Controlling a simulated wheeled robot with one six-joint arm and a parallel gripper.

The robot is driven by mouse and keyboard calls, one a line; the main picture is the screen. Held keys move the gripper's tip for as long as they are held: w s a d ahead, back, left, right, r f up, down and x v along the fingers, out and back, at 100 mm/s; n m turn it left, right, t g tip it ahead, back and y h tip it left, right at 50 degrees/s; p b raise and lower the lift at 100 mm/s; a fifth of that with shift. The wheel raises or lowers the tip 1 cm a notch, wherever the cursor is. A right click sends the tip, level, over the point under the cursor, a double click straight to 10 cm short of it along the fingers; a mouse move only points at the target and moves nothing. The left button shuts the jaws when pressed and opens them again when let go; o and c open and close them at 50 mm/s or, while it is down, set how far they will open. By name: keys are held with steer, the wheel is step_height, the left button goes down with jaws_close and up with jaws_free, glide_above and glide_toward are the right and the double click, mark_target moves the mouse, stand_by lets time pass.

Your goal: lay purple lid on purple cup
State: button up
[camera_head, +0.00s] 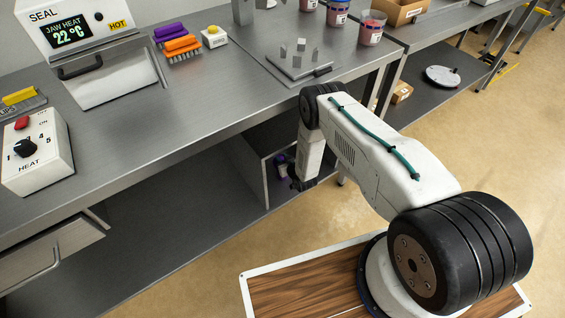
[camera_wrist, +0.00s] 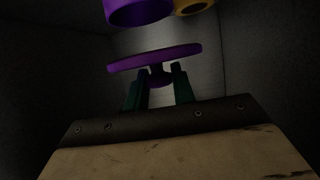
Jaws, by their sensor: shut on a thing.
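The purple lid (camera_wrist: 155,57) is a flat disc with a small knob. My gripper (camera_wrist: 159,80) is shut on the knob, one dark green finger on each side. A purple round thing, likely the purple cup (camera_wrist: 138,12), is cut off by the top edge of the wrist view, beyond the lid. A gap shows between them in the picture. In the head view, a purple and white thing (camera_head: 281,163) sits in the open compartment under the counter, beside my gripper (camera_head: 302,184). The lid cannot be made out there.
A yellow round thing (camera_wrist: 194,6) stands right beside the purple one. Dark compartment walls (camera_wrist: 55,65) close in on both sides. The grey counter (camera_head: 215,105) is above, with a sealing machine (camera_head: 95,55) and brushes.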

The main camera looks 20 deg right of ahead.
steer(key=shift+w+d, duration=0.1)
steer(key=shift+w, duration=0.3)
steer(key=shift+w+f, duration=0.15)
steer(key=shift+f, duration=1.65)
steer(key=shift+f, duration=0.1)
steer(key=o, duration=1)
steer(key=shift+c, duration=0.2)
steer(key=shift+s+d+r, duration=0.1)
steer(key=shift+s+r, duration=0.1)
steer(key=v, duration=1.1)
steer(key=shift+s, duration=0.25)
